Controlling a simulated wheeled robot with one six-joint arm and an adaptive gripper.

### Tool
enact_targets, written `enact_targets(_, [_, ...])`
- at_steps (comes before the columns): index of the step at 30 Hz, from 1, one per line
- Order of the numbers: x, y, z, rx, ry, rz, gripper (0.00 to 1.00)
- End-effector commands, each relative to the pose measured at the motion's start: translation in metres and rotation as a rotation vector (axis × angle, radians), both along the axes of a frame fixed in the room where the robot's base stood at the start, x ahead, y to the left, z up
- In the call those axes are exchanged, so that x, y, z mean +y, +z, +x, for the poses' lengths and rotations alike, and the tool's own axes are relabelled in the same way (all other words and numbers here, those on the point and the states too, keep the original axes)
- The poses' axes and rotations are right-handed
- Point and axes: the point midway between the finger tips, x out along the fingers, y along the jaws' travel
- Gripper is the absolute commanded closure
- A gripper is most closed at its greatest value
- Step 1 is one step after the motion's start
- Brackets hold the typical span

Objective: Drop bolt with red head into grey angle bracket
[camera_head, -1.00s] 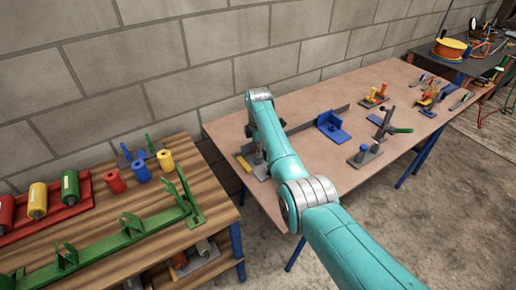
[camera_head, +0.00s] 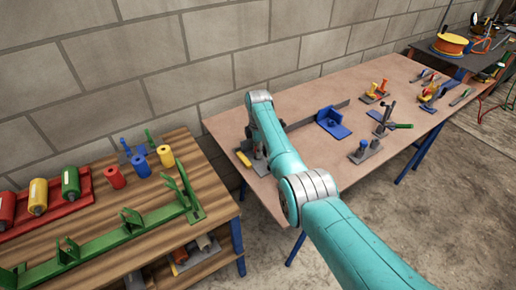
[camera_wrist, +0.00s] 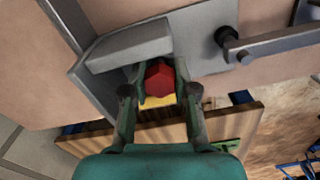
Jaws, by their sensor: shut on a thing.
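In the wrist view my gripper (camera_wrist: 160,88) is shut on the bolt with the red head (camera_wrist: 160,79). The head lies between the two fingertips, and a yellow patch shows just below it. Whether that patch belongs to the bolt I cannot tell. The grey angle bracket (camera_wrist: 97,88) is close around the fingertips, with a raised block beside the red head. The bolt's shank is hidden, so I cannot tell whether it is in a hole. In the head view my arm hides most of the gripper and bracket, at the left end of the brown table (camera_head: 300,170).
A blue bracket (camera_head: 332,122), a grey plate with a blue-topped bolt (camera_head: 362,150) and a toggle clamp (camera_head: 388,120) stand to the right. A wooden bench (camera_head: 110,205) at left carries coloured rollers and a green frame. The table's front middle is clear.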

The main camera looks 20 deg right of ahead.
Motion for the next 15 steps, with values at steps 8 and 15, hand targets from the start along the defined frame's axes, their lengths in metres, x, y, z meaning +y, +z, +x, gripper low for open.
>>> enact_targets(8, [0.0000, -0.0044, 0.0001, 0.000, 0.000, 0.000, 0.50])
enact_targets(15, [0.0000, -0.0043, 0.0001, 0.000, 0.000, 0.000, 0.43])
